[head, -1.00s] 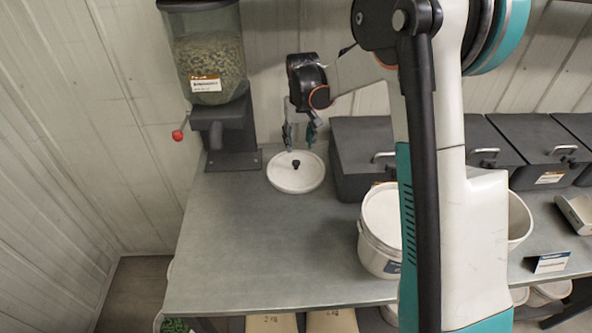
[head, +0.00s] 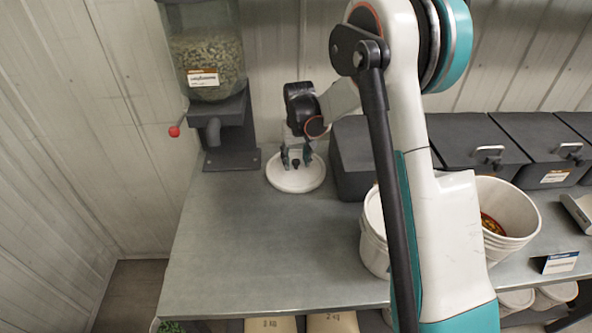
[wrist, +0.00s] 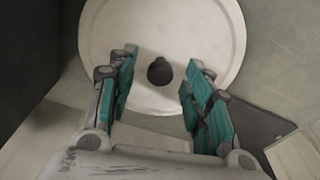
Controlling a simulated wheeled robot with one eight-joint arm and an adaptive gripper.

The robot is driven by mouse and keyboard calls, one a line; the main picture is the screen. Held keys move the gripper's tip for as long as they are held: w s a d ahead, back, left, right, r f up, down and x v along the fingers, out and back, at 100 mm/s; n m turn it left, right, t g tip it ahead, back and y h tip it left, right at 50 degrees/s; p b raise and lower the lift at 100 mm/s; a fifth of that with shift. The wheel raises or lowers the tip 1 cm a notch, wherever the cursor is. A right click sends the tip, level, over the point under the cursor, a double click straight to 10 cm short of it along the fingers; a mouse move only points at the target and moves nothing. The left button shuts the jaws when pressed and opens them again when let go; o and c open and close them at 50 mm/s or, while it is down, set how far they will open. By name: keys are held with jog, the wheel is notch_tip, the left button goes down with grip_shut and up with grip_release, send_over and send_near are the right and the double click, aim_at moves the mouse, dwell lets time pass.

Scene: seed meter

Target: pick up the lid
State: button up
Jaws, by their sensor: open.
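The lid (head: 296,182) is a round white disc with a small dark knob (wrist: 159,71) at its centre. It lies on the grey bench, in front of the seed dispenser's right side. In the wrist view the lid (wrist: 160,25) fills the upper middle. My gripper (head: 296,163) is directly over the lid, with its fingers pointing down. In the wrist view its two teal-padded fingers (wrist: 158,92) are apart, one on each side of the knob, with clear gaps. The exact height of the fingertips around the knob is hard to tell.
The seed dispenser (head: 212,70) with a red-tipped lever (head: 174,131) stands behind left. A dark bin (head: 352,150) sits close on the lid's right. White buckets (head: 374,240) stand farther right, partly behind my arm. The bench front (head: 250,250) is clear.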

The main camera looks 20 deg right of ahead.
jog(key=shift+c, duration=0.5)
grip_shut()
jog(key=shift+r, duration=0.1)
